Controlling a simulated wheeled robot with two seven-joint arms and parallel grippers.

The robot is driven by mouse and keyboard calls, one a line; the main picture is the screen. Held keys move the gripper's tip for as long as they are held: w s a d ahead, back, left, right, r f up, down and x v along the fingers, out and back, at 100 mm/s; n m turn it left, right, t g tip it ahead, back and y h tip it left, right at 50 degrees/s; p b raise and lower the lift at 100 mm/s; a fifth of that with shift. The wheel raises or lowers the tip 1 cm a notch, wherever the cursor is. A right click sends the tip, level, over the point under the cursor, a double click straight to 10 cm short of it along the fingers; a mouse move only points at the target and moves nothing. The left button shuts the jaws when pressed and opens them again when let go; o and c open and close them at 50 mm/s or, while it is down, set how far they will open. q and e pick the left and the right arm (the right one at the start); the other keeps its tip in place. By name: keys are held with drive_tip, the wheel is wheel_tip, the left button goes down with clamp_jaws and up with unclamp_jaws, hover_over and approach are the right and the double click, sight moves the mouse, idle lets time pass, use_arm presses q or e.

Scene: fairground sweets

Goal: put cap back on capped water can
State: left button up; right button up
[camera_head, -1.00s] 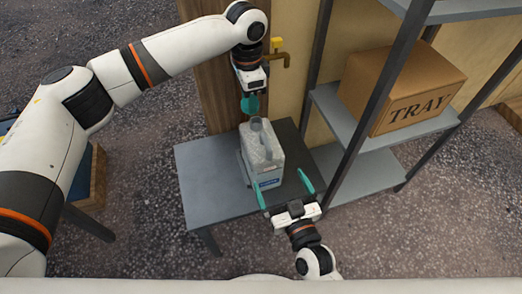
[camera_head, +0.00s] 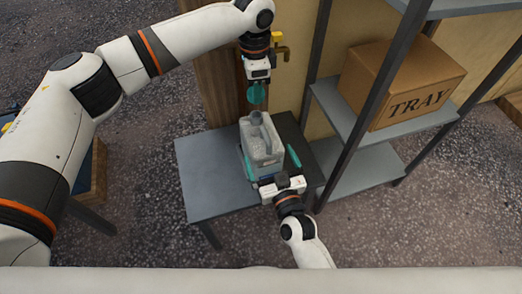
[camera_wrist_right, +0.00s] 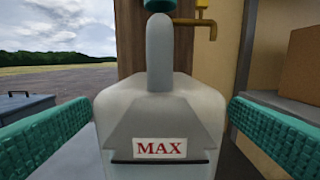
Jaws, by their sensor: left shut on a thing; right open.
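The grey water can (camera_head: 264,147) stands upright on the small grey table (camera_head: 205,180). In the right wrist view the can (camera_wrist_right: 160,115) fills the middle, with a red MAX label and its handle facing me. My right gripper (camera_head: 270,160) is open, its teal fingers on either side of the can; in its wrist view there are gaps between fingers and can. My left gripper (camera_head: 257,93) is shut above the can's top, pointing down. The cap in it is mostly hidden by the teal fingers, and I cannot make out its shape.
A metal shelf (camera_head: 365,167) stands to the right, with a cardboard box marked TRAY (camera_head: 405,85) on it. A brass tap (camera_head: 281,48) sticks out from the wall just behind my left gripper. The table's left part is bare.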

drive_tip(key=x, duration=0.5)
drive_tip(key=shift+w+a, duration=0.15)
drive_tip(key=shift+w, duration=0.2)
drive_tip(key=c, duration=1.3)
use_arm(q)
hover_over(256, 115)
drive_tip(key=shift+f, duration=2.5)
drive_tip(key=shift+f, duration=0.9)
drive_tip(key=shift+f, duration=0.55)
